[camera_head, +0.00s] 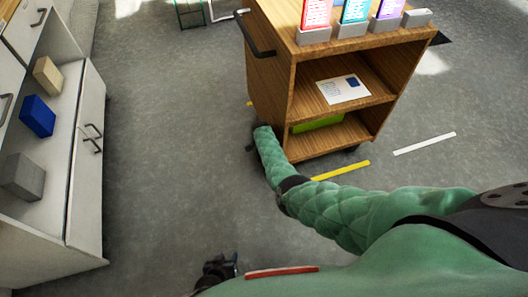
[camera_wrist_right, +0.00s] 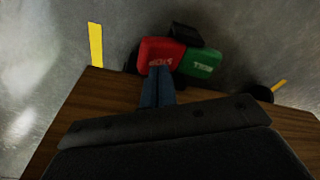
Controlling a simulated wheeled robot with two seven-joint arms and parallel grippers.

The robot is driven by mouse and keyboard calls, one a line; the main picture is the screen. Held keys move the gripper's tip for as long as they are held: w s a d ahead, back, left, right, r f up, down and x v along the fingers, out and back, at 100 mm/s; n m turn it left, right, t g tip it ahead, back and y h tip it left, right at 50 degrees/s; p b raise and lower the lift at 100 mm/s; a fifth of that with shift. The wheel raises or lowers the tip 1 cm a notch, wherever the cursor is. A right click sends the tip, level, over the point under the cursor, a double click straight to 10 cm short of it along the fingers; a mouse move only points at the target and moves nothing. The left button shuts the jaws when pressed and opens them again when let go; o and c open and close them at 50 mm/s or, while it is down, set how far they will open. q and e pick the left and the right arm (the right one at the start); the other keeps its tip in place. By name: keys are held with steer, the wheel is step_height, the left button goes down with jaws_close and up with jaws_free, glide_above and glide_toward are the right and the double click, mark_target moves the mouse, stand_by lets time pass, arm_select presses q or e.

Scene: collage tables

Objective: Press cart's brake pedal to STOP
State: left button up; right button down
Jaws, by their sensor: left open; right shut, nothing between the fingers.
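The wooden cart (camera_head: 268,75) stands at the top centre of the head view. In the right wrist view its brake pedal has a red half (camera_wrist_right: 152,50) with lettering that looks like STOP, upside down, and a green half (camera_wrist_right: 201,63) beside it. My right gripper (camera_wrist_right: 161,72) is shut and empty, its fingertips at the red half's edge; contact is hard to tell. In the head view my right arm reaches down to the cart's lower left corner, hiding the pedal. My left gripper (camera_head: 228,264) is open and empty low in the head view.
A white cabinet (camera_head: 88,165) with several blocks on its shelf stands at the left. The cart carries bright cards in holders, a paper (camera_head: 343,89) and a green item (camera_head: 317,124). Yellow (camera_head: 341,170) and white floor strips lie nearby. Grey floor between cabinet and cart is clear.

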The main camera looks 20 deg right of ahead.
arm_select(q)
steer(key=shift+f+b, duration=1.05)
steer(key=shift+f, duration=0.05)
arm_select(e)
steer(key=shift+f, duration=1.2)
step_height(320, 180, up, 2)
steer(key=shift+r+p, duration=0.1)
steer(key=shift+p, duration=0.85)
steer(key=shift+r+p, duration=0.3)
steer(key=shift+p, duration=0.1)
steer(key=shift+r+p, duration=0.8)
steer(key=shift+r, duration=0.1)
arm_select(q)
step_height(320, 180, up, 18)
steer(key=w+g+p, duration=0.1)
steer(key=p, duration=0.1)
steer(key=shift+w+r+g, duration=0.15)
steer(key=shift+w+g, duration=0.05)
steer(key=shift+g, duration=0.1)
arm_select(e)
steer(key=shift+r, duration=1.25)
